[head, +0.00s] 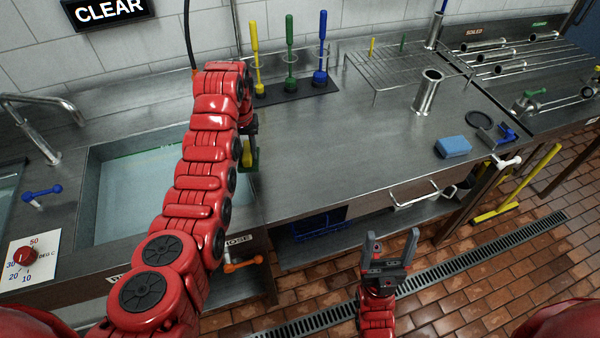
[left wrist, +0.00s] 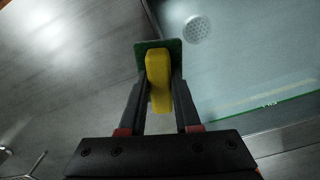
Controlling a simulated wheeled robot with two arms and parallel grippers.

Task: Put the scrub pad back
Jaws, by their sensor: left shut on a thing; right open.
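The scrub pad, a yellow block with a green face, shows in the left wrist view (left wrist: 159,80) between my left gripper's fingers. My left gripper (left wrist: 157,95) is shut on it. In the head view the pad (head: 249,157) shows partly below my left gripper (head: 250,140), at the right edge of the water-filled sink (head: 125,190). My left arm hides part of the sink. My right gripper (head: 391,252) is open and empty, in front of the counter and above the floor.
Yellow, green and blue brushes (head: 290,55) stand on a dark base at the back of the counter. A blue sponge (head: 453,147) lies at the right, near a metal cylinder (head: 427,92) and a wire rack (head: 410,65). The middle of the counter (head: 340,140) is clear.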

